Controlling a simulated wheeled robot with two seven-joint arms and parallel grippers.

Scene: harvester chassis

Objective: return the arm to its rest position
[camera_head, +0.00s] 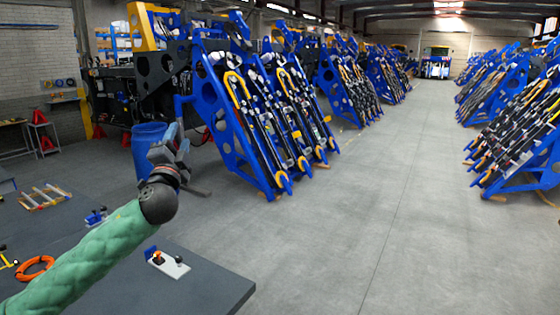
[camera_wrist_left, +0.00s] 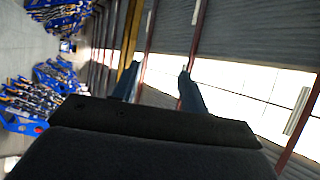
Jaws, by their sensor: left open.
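My left arm, in a green padded sleeve (camera_head: 85,255), reaches up from the lower left in the head view. My left gripper (camera_head: 178,132) is raised above the dark table, in front of a blue barrel and the blue machine frames. In the left wrist view its two fingers (camera_wrist_left: 157,82) stand apart with nothing between them, against the roof and bright skylights. My right gripper is in neither view.
A dark table (camera_head: 215,285) fills the lower left, holding a white plate with a joystick (camera_head: 168,263) and an orange ring (camera_head: 35,267). Blue barrel (camera_head: 147,140) and blue frames (camera_head: 235,120) stand behind. The grey floor (camera_head: 400,220) at right is clear.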

